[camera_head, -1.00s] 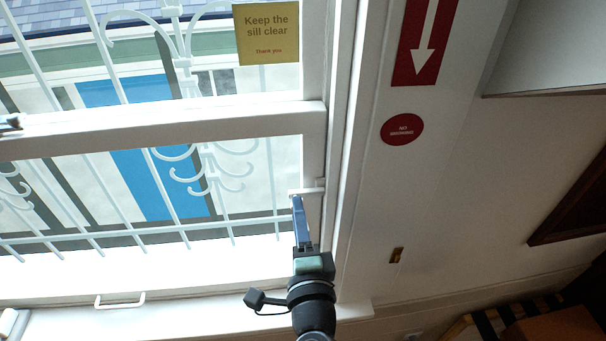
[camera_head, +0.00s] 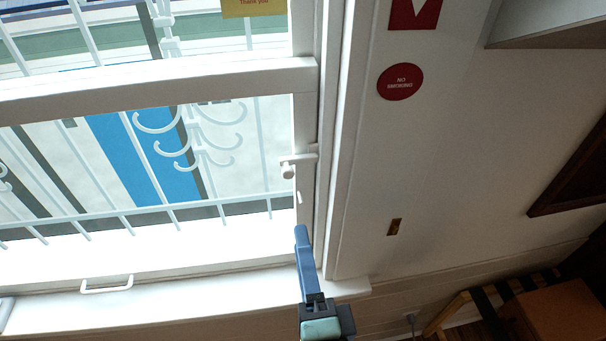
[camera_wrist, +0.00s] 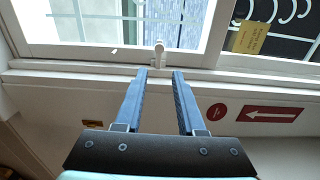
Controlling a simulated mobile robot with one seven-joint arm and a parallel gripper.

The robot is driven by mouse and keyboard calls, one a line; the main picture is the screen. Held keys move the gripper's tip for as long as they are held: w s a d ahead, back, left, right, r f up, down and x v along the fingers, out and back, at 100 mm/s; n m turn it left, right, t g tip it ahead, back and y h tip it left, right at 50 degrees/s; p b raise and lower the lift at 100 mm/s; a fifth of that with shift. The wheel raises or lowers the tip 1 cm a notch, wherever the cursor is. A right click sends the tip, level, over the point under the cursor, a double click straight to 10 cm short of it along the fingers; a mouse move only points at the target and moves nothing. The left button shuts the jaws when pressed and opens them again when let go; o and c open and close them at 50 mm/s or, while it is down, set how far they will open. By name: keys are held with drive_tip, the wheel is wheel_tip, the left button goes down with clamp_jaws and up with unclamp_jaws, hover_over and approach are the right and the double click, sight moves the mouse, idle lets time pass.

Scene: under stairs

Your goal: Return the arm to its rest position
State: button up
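My gripper (camera_head: 301,232) shows low in the head view, its blue-grey fingers pointing up the picture, in front of the window's lower right corner. In the wrist view, its two fingers (camera_wrist: 159,73) are apart with nothing between them, so it is open and empty. A small white window latch (camera_head: 288,171) sits on the right side of the window frame, above the fingertips in the head view. The latch (camera_wrist: 159,50) also shows just beyond the fingertips in the wrist view. No contact is visible.
The white window (camera_head: 160,88) has bars behind its glass and a pull handle (camera_head: 107,284) below. A red no-smoking sign (camera_head: 400,82) and a brass plate (camera_head: 394,227) are on the wall. A brown box (camera_head: 560,312) stands at lower right.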

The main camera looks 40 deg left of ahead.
drive_tip(key=shift+w+r, duration=0.1)
idle(0.3)
drive_tip(key=w+d+r+n+t+h, duration=0.2)
drive_tip(key=w+d+r+t, duration=0.15)
drive_tip(key=r, duration=0.35)
drive_tip(key=w+d+r+n+t+h, duration=0.1)
drive_tip(key=w+d+r+n+t, duration=0.2)
drive_tip(key=r, duration=0.4)
drive_tip(key=w+d+r+n+t+h, duration=0.1)
drive_tip(key=w+d+r+n+h, duration=0.1)
drive_tip(key=w+r, duration=0.35)
drive_tip(key=s+d+r+t+h, duration=0.2)
drive_tip(key=d+r, duration=0.1)
drive_tip(key=r, duration=0.4)
drive_tip(key=s+d+r+n+t+h, duration=0.1)
drive_tip(key=s+d+r+t+h, duration=0.2)
drive_tip(key=r, duration=0.5)
drive_tip(key=s+d+r+t+h, duration=0.2)
drive_tip(key=d+r+t+h, duration=0.1)
drive_tip(key=r, duration=0.4)
drive_tip(key=shift+s+d+r+n, duration=0.2)
drive_tip(key=shift+s+r+n, duration=0.1)
drive_tip(key=shift+r, duration=0.1)
drive_tip(key=shift+w+a, duration=0.1)
